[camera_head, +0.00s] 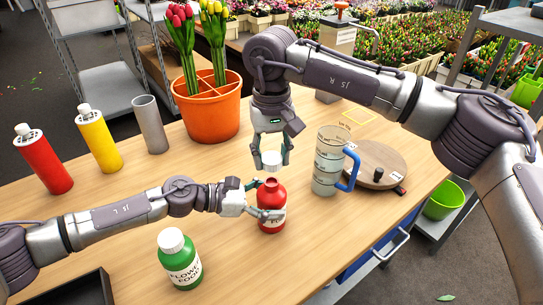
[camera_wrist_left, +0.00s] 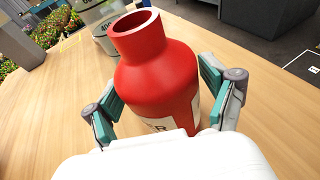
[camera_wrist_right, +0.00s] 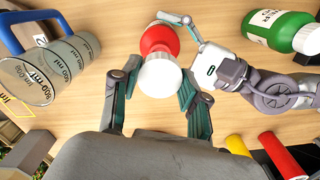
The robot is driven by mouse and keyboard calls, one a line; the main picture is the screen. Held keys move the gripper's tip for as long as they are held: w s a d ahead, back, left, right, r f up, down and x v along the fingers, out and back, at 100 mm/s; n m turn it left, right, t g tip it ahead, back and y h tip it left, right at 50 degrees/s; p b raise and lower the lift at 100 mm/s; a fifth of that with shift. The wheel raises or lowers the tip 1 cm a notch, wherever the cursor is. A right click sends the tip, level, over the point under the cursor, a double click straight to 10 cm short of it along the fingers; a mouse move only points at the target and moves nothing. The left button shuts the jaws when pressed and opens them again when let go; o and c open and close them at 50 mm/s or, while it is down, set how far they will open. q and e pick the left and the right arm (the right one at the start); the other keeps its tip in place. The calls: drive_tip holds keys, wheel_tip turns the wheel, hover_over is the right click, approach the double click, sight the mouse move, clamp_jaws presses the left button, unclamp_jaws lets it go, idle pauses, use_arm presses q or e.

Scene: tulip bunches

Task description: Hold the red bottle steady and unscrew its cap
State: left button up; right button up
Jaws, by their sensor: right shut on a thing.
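The red bottle (camera_head: 271,196) stands upright on the table, and its open, uncapped neck shows in the left wrist view (camera_wrist_left: 139,32). The white cap (camera_head: 271,159) is between the fingertips of my right gripper (camera_head: 272,152), directly above the bottle with a gap between cap and neck. In the right wrist view the cap (camera_wrist_right: 160,77) covers the neck, with the red body (camera_wrist_right: 160,38) behind it.
A measuring jug (camera_head: 328,165) with a blue handle and a round wooden board (camera_head: 376,160) stand to the right. A green bottle (camera_head: 180,262) is in front left. Red (camera_head: 43,160) and yellow (camera_head: 99,138) bottles, a grey cylinder (camera_head: 150,125) and an orange tulip pot (camera_head: 212,118) stand behind.

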use_arm(q)
drive_tip(key=shift+o, duration=0.6)
drive_tip(key=shift+a, duration=0.1)
